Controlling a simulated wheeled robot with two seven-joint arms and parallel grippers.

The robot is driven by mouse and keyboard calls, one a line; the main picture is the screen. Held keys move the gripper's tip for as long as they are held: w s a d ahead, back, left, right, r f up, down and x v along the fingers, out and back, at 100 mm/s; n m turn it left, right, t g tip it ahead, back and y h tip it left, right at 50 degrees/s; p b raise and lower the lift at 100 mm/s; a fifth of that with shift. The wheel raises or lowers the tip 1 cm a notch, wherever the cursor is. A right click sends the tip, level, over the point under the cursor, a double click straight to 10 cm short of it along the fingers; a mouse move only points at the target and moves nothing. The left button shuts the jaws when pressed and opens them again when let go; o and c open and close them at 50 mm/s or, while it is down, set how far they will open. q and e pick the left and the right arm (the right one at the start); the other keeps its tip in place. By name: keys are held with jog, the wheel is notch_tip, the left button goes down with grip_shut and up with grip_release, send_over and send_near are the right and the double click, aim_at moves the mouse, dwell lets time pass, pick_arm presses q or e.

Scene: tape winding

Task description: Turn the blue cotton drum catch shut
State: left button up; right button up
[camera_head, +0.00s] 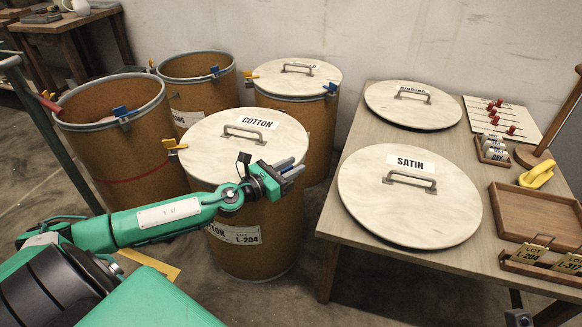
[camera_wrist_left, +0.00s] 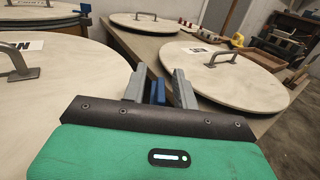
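The cotton drum (camera_head: 262,258) is a brown drum with a pale round lid (camera_head: 215,150) marked COTTON and a grey handle. The lid also fills the left of the left wrist view (camera_wrist_left: 60,90). A yellow catch (camera_head: 173,146) is at the lid's left edge. My left gripper (camera_head: 290,167) is at the right edge of the drum. In the left wrist view its two grey fingers stand apart on either side of the blue catch (camera_wrist_left: 158,92), with small gaps beside it. In the head view the gripper mostly hides this catch. My right gripper's fingers are not seen.
The table (camera_head: 350,245) on the right holds the SATIN lid (camera_head: 410,215), the BINDING lid (camera_head: 412,112), a wooden tray (camera_head: 535,215) and lot tags. Its edge is close to my left gripper. Two open drums and another lidded drum (camera_head: 297,78) stand behind and left.

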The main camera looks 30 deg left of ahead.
pick_arm(q)
jog(key=c, duration=0.6)
grip_shut()
